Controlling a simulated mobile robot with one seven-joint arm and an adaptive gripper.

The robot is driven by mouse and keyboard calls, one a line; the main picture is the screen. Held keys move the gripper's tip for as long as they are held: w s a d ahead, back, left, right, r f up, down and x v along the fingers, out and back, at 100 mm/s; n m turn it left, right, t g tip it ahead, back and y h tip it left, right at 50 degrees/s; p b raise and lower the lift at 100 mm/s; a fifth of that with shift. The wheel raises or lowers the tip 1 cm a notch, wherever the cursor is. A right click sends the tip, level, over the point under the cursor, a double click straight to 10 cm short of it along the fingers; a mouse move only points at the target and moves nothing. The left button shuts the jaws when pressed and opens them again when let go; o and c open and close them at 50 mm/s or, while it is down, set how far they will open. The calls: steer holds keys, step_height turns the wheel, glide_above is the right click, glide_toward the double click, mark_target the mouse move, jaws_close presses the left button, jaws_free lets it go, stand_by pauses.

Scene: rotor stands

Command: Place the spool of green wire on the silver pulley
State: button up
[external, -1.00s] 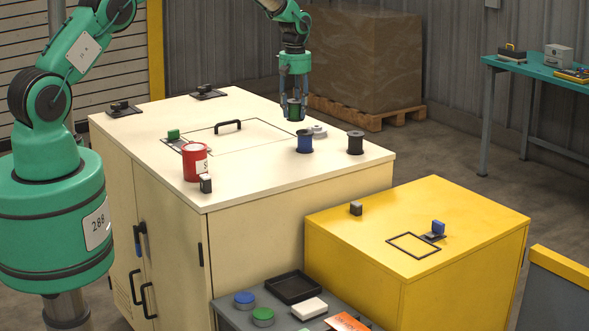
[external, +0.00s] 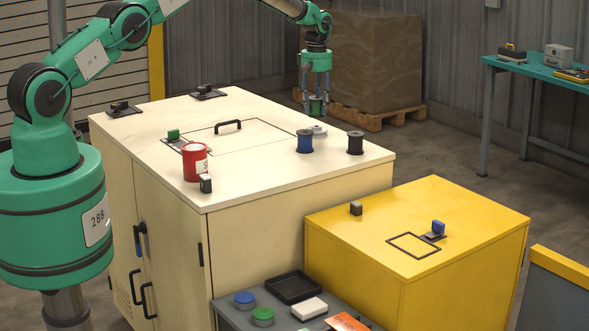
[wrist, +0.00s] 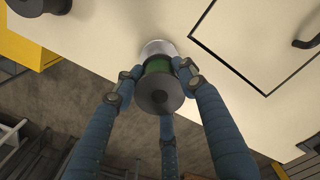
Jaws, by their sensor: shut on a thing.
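My gripper (external: 316,104) is shut on the spool of green wire (external: 316,106) and holds it in the air by the far right edge of the cream cabinet. In the wrist view the three blue fingers close around the spool (wrist: 158,68), whose dark end flange faces the camera. The silver pulley (external: 319,131) lies on the cabinet top, just below the spool in the external view, with a gap between. In the wrist view the pulley (wrist: 157,46) shows partly behind the spool.
A blue spool (external: 305,142) and a black spool (external: 355,143) stand near the pulley. A red can (external: 194,163) stands at the near edge of the cream cabinet top (external: 260,175). A black handle (external: 228,125) rises from a panel outlined there. A yellow cabinet (external: 460,210) stands lower at right.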

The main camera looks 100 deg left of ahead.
mark_target(317, 114)
steer(key=shift+w+a, duration=0.1)
stand_by(0.3)
steer(key=shift+f+p, duration=0.3)
steer(key=shift+f, duration=1.4)
steer(key=shift+f, duration=0.15)
steer(key=o, duration=1.4)
steer(key=shift+c, duration=0.2)
step_height(317, 114, up, 12)
steer(key=shift+r+b, duration=0.1)
steer(key=shift+b, duration=0.45)
